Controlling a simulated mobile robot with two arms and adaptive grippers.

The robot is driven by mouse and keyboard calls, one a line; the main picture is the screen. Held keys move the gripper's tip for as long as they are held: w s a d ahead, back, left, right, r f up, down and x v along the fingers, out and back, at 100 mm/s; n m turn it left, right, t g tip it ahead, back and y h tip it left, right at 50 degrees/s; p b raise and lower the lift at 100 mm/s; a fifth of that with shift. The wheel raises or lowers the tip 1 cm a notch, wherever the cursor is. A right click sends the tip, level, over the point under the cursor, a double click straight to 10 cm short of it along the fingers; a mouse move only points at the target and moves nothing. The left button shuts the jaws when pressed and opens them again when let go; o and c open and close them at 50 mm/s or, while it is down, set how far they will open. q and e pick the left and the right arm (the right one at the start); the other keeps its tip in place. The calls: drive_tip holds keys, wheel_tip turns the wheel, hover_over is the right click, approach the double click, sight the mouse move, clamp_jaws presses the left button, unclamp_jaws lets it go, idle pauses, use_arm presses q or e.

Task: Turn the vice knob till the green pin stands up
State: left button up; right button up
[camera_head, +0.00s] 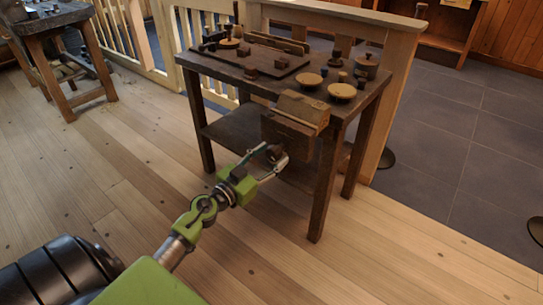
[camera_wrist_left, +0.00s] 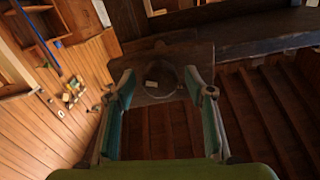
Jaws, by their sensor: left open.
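The wooden vice (camera_head: 290,125) is fixed to the front edge of the dark workbench, with pale jaws (camera_head: 303,108) on top. Its dark round knob (camera_head: 273,153) faces my left arm. My left gripper (camera_head: 274,157) is open, with its fingertips on either side of the knob. In the left wrist view the knob (camera_wrist_left: 168,80) shows between the spread fingers (camera_wrist_left: 160,82), with a small pale mark on the vice side. I cannot tell whether the fingers touch it. I cannot make out the green pin. My right gripper is not in view.
The workbench top (camera_head: 228,66) holds round wooden discs (camera_head: 342,91), a lidded pot (camera_head: 367,66), small blocks and a board with rails. A lower shelf (camera_head: 237,130) sits under it. Another bench (camera_head: 47,21) stands at the far left. The floor in front is clear.

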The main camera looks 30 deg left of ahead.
use_arm(q)
drive_tip(key=shift+w, duration=0.4)
drive_tip(key=c, duration=1.1)
drive_tip(key=shift+c, duration=0.2)
